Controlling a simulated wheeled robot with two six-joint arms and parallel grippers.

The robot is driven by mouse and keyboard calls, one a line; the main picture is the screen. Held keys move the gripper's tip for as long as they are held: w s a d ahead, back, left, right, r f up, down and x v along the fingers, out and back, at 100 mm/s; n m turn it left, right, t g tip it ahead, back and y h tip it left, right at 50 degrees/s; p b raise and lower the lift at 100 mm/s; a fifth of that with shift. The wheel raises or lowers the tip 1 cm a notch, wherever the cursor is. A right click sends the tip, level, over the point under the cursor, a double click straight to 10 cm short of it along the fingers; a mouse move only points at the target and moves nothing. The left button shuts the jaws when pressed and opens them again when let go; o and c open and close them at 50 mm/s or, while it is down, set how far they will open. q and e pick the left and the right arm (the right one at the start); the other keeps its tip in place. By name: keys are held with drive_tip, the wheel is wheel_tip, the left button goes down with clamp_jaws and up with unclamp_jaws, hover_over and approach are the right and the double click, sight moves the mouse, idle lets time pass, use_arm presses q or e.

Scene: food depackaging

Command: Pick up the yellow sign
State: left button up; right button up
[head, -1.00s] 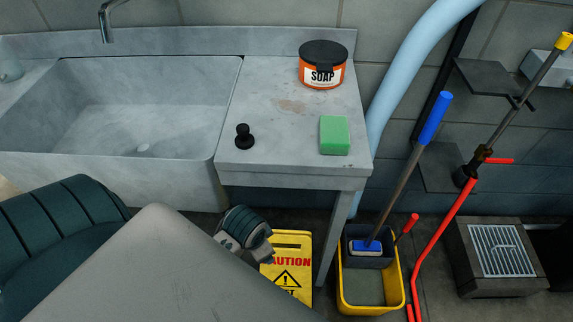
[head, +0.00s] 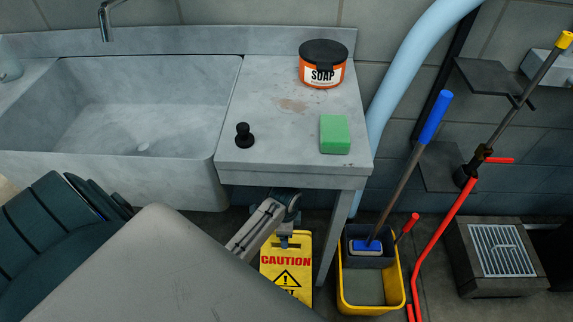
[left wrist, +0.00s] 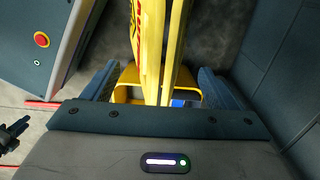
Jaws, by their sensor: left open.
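The yellow caution sign (head: 287,271) stands on the floor under the right end of the sink counter, with red "CAUTION" lettering and a black warning triangle. My left gripper (head: 286,226) is at the sign's top edge, partly hidden by my arm. In the left wrist view the sign (left wrist: 152,40) runs between the two open fingers of my left gripper (left wrist: 157,86), seen edge-on as two yellow panels. Gaps show on both sides, and I cannot see the fingers touching it.
The counter (head: 268,172) overhangs the sign, and its leg (head: 331,245) stands just right of it. A yellow mop bucket (head: 372,307) with a blue-handled brush (head: 432,120) is beyond the leg. A red pole (head: 440,240) and a grated box (head: 502,250) are further right.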

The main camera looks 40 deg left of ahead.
use_arm(q)
wheel_tip(320, 180, down, 3)
drive_tip(key=shift+r, duration=0.1)
drive_tip(key=f, duration=0.5)
drive_tip(key=shift+w+d+b, duration=0.1)
drive_tip(key=shift+w+b, duration=0.1)
drive_tip(key=shift+b, duration=0.1)
use_arm(e)
drive_tip(key=shift+w+a+r, duration=0.15)
drive_tip(key=shift+w+r, duration=0.7)
drive_tip(key=shift+r, duration=0.15)
use_arm(q)
clamp_jaws()
use_arm(e)
drive_tip(key=shift+s+f, duration=0.1)
drive_tip(key=shift+s, duration=0.1)
